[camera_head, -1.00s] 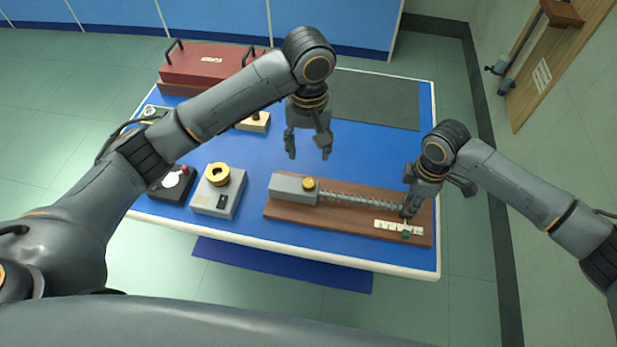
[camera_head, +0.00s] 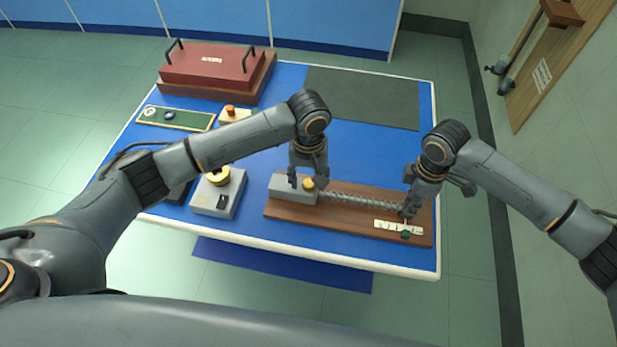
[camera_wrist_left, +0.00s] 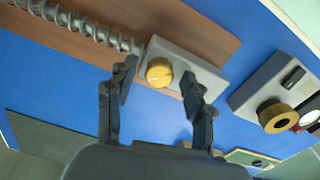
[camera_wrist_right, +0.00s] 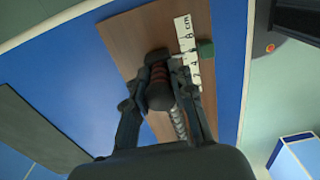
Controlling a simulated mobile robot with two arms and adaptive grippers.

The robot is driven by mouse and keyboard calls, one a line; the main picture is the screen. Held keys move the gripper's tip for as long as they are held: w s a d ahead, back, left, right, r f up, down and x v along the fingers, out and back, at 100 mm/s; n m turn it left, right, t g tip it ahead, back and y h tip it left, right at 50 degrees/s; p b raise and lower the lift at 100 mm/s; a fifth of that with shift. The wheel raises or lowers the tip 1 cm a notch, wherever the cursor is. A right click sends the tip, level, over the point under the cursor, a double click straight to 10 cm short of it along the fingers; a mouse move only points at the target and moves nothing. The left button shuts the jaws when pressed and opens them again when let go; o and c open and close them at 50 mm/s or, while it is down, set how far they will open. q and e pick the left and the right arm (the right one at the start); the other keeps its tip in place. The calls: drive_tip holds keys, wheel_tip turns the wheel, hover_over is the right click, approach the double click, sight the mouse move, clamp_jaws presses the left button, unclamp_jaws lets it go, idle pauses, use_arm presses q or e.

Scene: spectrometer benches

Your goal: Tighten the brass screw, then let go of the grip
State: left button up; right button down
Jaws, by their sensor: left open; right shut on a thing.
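The brass screw (camera_head: 308,184) is a round yellow knob on the grey block (camera_head: 287,188) at the left end of a wooden board. My left gripper (camera_head: 308,178) is over it, pointing down. In the left wrist view the brass screw (camera_wrist_left: 159,72) lies between the open fingers, with gaps on both sides; I see no contact. My right gripper (camera_head: 406,208) is at the right end of the spring (camera_head: 355,201). In the right wrist view it is shut on the dark grip (camera_wrist_right: 158,92) with reddish bands. The fingers partly hide the grip.
A white scale (camera_head: 390,226) with a green piece (camera_head: 406,234) lies at the board's (camera_head: 340,222) front right. A grey box with a brass ring (camera_head: 218,200) stands left of the board. A red case (camera_head: 212,62) and dark mat (camera_head: 362,98) are at the back.

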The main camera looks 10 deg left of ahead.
drive_tip(key=shift+d+f, duration=0.1)
drive_tip(key=shift+d, duration=0.05)
use_arm(q)
clamp_jaws()
drive_tip(key=shift+m, duration=0.3)
drive_tip(key=m, duration=1)
drive_tip(key=shift+m, duration=2)
